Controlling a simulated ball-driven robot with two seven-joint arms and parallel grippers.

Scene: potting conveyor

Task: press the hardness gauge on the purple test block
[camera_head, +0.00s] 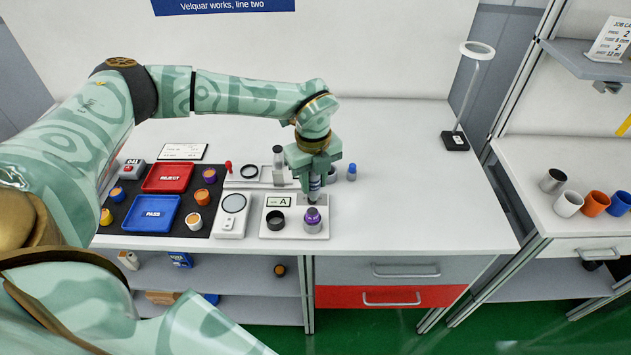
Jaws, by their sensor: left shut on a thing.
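My left gripper (315,178) is shut on the hardness gauge (315,187), a slim upright cylinder with pale and blue bands and a grey lower end. Its upper part is hidden between the fingers. The purple test block (312,216) sits on the right seat of the white fixture marked A (268,229). The gauge's lower end shows just above and behind the block's top in the picture; I cannot tell whether they touch. My right gripper is not in view.
A dark cup-like seat (275,220) is beside the block. Left are a white gauge stand (232,214), a red REJECT tray (168,178) and a blue PASS tray (151,213) among small coloured pieces. The table's right side is clear up to a ring lamp (455,141).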

